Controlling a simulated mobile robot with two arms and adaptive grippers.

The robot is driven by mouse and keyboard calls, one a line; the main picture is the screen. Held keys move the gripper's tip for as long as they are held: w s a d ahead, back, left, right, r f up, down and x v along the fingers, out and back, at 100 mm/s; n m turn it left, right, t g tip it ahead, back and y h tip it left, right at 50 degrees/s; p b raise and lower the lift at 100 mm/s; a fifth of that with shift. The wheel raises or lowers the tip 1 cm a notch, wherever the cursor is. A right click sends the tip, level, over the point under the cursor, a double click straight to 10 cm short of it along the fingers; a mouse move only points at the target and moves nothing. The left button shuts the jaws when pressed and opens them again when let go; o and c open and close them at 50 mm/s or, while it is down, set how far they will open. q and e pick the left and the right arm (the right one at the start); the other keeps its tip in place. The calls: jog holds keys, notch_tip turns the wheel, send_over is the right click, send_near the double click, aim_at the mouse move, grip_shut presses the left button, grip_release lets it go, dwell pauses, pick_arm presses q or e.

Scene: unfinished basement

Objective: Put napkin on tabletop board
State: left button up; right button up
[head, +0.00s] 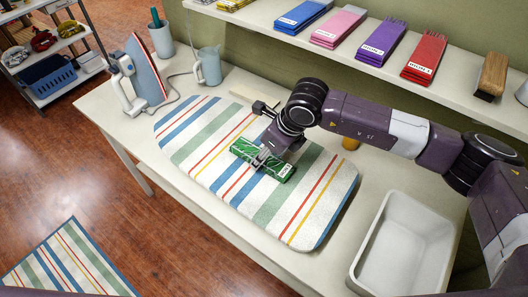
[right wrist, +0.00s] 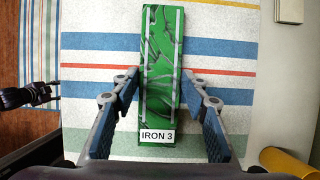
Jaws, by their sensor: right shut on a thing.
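The napkin is a folded green cloth with a leafy pattern and a white "IRON 3" label. It is over the middle of the striped tabletop board (head: 325,215), and shows in the head view (head: 245,150) and in the right wrist view (right wrist: 160,45). My right gripper (head: 260,160) is shut on it, one finger on each long side (right wrist: 160,85). The napkin lies flat, on or very close to the board; I cannot tell if it touches. A dark gripper-like part, probably my left gripper (right wrist: 30,95), shows at the left edge of the right wrist view; its jaws are unclear.
An iron (head: 145,75) stands upright at the board's far left, near a grey jug (head: 208,67) and a cup (head: 161,42). An empty white bin (head: 372,235) sits at the right. A shelf (head: 262,20) behind holds several folded labelled napkins and a brush (head: 492,75).

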jog(key=o, duration=1.2)
jog(key=shift+o, duration=0.2)
jog(key=shift+r, duration=0.4)
jog(key=b+v, duration=0.2)
jog(key=v, duration=0.9)
jog(key=shift+d+r, duration=0.1)
